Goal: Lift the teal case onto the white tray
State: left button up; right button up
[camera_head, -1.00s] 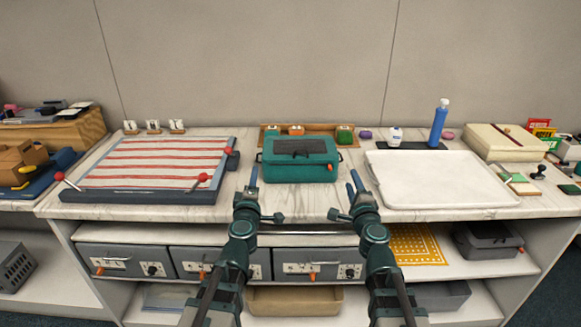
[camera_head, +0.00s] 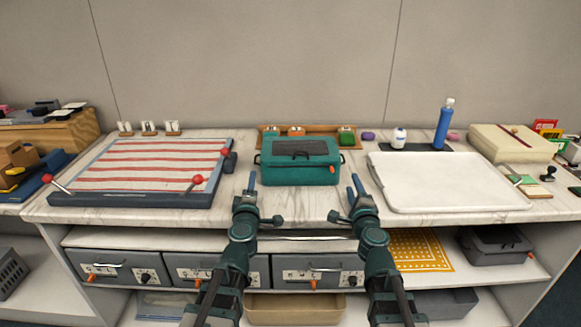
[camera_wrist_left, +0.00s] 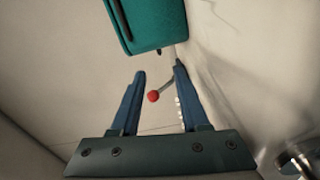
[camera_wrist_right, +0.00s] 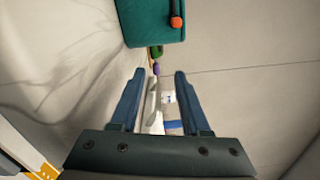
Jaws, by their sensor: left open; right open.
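The teal case (camera_head: 299,173) stands closed on the marble counter, with a dark panel on its lid, dark side handles and an orange latch at its right. The white tray (camera_head: 447,182) lies empty on the counter to its right. My left gripper (camera_head: 250,182) is open and empty, in front of the case's left end. My right gripper (camera_head: 354,186) is open and empty, in front of its right end. Part of the case shows at the top of the left wrist view (camera_wrist_left: 152,22) and the right wrist view (camera_wrist_right: 150,20), beyond the fingertips.
A striped board (camera_head: 150,165) with red-knobbed levers is at the left. A wooden rack (camera_head: 325,130) stands behind the case. A blue bottle (camera_head: 444,125) and white jar (camera_head: 399,138) stand behind the tray. Grey drawers (camera_head: 215,268) sit under the counter edge. Bare counter separates case and tray.

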pick_arm(q)
jog(key=w, duration=0.8)
jog(key=w+a, duration=0.1)
jog(key=w, duration=0.4)
jog(key=shift+w, duration=0.1)
pick_arm(e)
jog(key=w, duration=0.8)
jog(key=w+a, duration=0.1)
jog(key=w, duration=0.4)
jog(key=shift+w, duration=0.1)
pick_arm(q)
jog(key=c, duration=0.7)
pick_arm(e)
jog(key=c, duration=0.7)
pick_arm(q)
grip_shut()
pick_arm(e)
grip_shut()
pick_arm(q)
jog(key=shift+s, duration=0.2)
pick_arm(e)
jog(key=shift+d, duration=0.15)
